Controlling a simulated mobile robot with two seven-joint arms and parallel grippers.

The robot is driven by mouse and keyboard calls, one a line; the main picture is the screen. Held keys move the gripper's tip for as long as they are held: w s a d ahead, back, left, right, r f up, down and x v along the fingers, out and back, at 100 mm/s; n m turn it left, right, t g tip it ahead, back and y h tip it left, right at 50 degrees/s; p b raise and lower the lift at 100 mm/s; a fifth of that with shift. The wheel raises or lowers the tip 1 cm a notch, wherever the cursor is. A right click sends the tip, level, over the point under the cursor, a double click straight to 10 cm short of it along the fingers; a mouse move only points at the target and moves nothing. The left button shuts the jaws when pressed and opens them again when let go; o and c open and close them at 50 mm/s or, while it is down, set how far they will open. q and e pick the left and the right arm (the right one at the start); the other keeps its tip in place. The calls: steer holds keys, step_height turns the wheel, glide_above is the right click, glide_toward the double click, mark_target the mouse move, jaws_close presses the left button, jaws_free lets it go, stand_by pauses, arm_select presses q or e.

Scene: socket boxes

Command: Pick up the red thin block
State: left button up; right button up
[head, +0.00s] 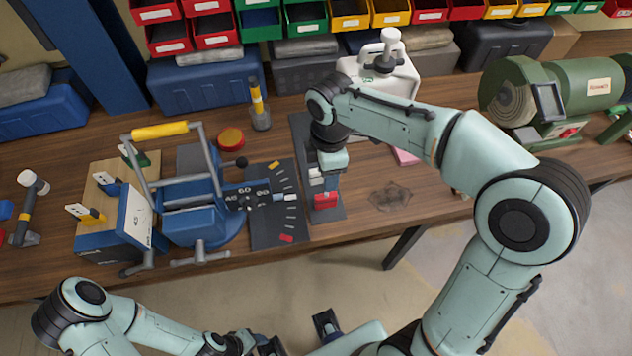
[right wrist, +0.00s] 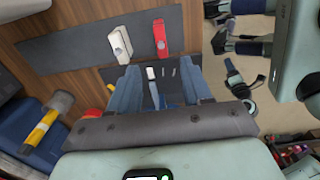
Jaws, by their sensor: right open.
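The red thin block (head: 325,201) lies on a dark mat (head: 327,213) near the table's front edge. In the right wrist view the red block (right wrist: 160,37) lies beside a white block (right wrist: 120,44), with a gap between them. My right gripper (head: 326,180) is above the mat, close to the blocks. In the wrist view its two blue fingers (right wrist: 160,84) are spread and empty, and the red block shows beyond their tips. My left gripper (head: 262,346) is low at the bottom of the head view, partly cut off, its jaws unclear.
A blue bending machine with a yellow handle (head: 160,131) stands left of the mat, its angle plate (head: 275,205) beside it. A white container (head: 380,75) stands behind my right arm, and a green machine (head: 560,95) at the right. Coloured bins line the back.

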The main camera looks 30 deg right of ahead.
mark_target(327, 195)
steer(key=f, duration=0.5)
steer(key=f+b, duration=0.1)
steer(key=f, duration=0.1)
steer(key=shift+s+f, duration=0.35)
steer(key=shift+f, duration=0.05)
steer(key=shift+w+f+b, duration=0.15)
steer(key=shift+f, duration=1.25)
steer(key=shift+w+f+b, duration=0.1)
steer(key=shift+f+b, duration=0.05)
steer(key=shift+f, duration=1.2)
arm_select(q)
steer(key=shift+s+f, duration=0.6)
steer(key=shift+f, duration=0.25)
arm_select(e)
jaws_close()
